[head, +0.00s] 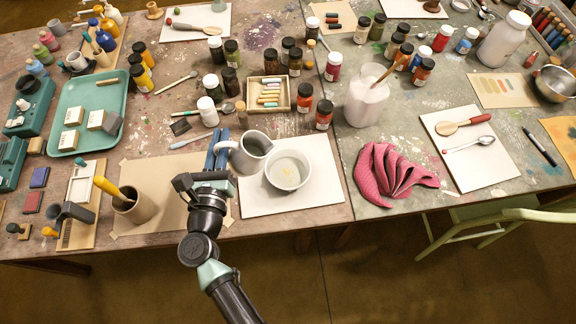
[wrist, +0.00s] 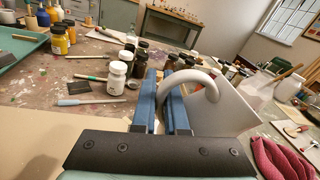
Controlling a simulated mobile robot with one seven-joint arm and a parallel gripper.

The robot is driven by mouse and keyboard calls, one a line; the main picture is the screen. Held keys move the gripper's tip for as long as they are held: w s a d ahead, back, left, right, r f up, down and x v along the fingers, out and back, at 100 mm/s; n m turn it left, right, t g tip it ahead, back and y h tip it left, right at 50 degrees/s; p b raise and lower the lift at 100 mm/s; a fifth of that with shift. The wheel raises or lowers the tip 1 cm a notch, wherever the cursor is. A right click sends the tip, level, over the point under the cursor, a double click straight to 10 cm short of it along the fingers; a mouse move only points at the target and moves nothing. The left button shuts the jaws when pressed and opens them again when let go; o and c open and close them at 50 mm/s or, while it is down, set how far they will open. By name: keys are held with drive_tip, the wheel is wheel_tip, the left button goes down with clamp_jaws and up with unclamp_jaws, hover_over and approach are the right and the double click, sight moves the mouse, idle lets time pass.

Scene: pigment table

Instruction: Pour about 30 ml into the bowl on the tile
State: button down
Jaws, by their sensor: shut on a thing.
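My gripper (head: 217,148) has its blue fingers shut on the handle of a grey jug (head: 247,157); the fingers also show in the wrist view (wrist: 166,100). The jug is held just left of a white bowl (head: 288,175), with its mouth toward the bowl. In the wrist view the jug (wrist: 226,108) leans to the right. The bowl stands on a pale square tile (head: 310,200) and has a faint yellowish patch inside. No stream is visible between jug and bowl. The bowl is hidden in the wrist view, and the liquid level cannot be told.
A red cloth (head: 395,175) lies right of the tile, with a large white jar (head: 365,98) behind it. Several small pigment jars and a tray of chalks (head: 268,95) stand behind the jug. A brown cup (head: 136,207) with a tool stands at left.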

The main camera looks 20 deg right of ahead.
drive_tip(key=shift+w+a+f+n+h+b, duration=0.15)
drive_tip(key=shift+a+f+n+b, duration=0.1)
drive_tip(key=shift+f+n+b, duration=0.5)
drive_tip(key=shift+w+a+f+n+h+b, duration=0.1)
drive_tip(key=shift+a+f+n+b, duration=0.15)
drive_tip(key=shift+f+n+b, duration=0.5)
drive_tip(key=shift+w+a+f+n+h+b, duration=0.2)
drive_tip(key=shift+f+n+b, duration=0.25)
drive_tip(key=shift+f+n, duration=0.5)
drive_tip(key=shift+s+a, duration=0.1)
drive_tip(key=shift+s, duration=0.05)
